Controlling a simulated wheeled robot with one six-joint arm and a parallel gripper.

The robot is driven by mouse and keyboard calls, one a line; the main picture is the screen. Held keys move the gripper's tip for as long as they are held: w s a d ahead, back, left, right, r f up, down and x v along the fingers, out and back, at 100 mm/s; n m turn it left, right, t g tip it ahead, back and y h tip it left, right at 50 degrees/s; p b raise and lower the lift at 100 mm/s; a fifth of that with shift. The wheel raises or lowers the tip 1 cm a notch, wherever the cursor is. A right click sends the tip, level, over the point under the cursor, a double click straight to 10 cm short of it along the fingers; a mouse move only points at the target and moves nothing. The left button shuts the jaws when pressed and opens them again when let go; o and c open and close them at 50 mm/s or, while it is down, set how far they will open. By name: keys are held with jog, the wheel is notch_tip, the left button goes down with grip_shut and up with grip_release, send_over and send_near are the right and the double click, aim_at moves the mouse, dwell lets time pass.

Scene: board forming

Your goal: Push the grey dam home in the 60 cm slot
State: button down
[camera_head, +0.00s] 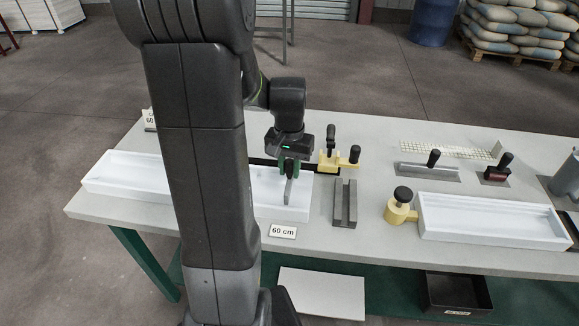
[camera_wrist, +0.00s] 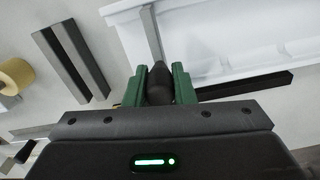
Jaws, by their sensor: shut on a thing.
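The grey dam (camera_head: 288,192) is a thin upright plate in the right part of the white mould (camera_head: 310,205), standing across it. My gripper (camera_head: 289,166) has green fingers shut on the dam's black handle. In the wrist view the handle (camera_wrist: 160,86) sits between the fingers (camera_wrist: 158,84), and the dam (camera_wrist: 152,36) reaches away from it across the white mould (camera_wrist: 215,40). The 60 cm label (camera_head: 283,232) lies in front of the mould, near the dam. The slot is not clearly visible, and I cannot tell how deep the dam sits.
A grey channel bar (camera_head: 345,203) lies right of the mould. Trowels (camera_head: 430,170) lie at the back right. My arm hides the first mould's middle.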

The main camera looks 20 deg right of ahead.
aim_at(289, 177)
jog(key=shift+f+b, duration=1.35)
jog(key=shift+f, duration=0.45)
jog(key=c, duration=1.1)
grip_release()
jog(key=shift+c, duration=0.2)
jog(key=shift+r, duration=0.1)
notch_tip(289, 177, up, 14)
jog(key=shift+f, duration=0.15)
notch_tip(289, 177, down, 13)
jog(key=shift+f+p, duration=0.1)
jog(key=shift+p, duration=0.25)
jog(key=shift+r, duration=0.2)
jog(key=shift+f, duration=0.2)
